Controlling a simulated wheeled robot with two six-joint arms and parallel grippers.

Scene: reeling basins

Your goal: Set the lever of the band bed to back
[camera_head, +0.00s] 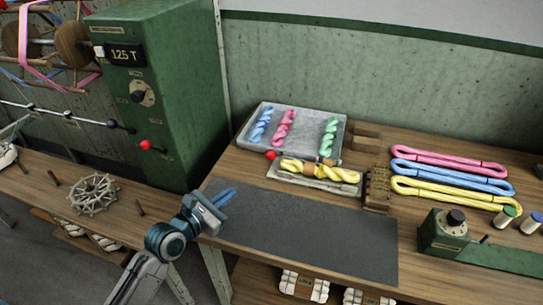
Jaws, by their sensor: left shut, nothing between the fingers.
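The band bed (283,174) is a shallow grey tray on the wooden table, holding a twisted yellow skein (335,175) with a brown band around it. A red ball knob (271,155), apparently its lever's end, stands at the bed's left end, near the grey tray behind. The lever's rod is too small to make out. My left gripper (225,197) is shut and empty, with blue fingertips over the left end of the dark mat, in front and left of the bed. It is apart from the knob. My right gripper is out of view.
The grey tray (247,142) behind the bed holds blue, pink and green skeins. A wooden block (378,188) stands right of the bed. The dark mat (310,235) is clear. A green cabinet (170,100) with another red knob (146,145) rises at left.

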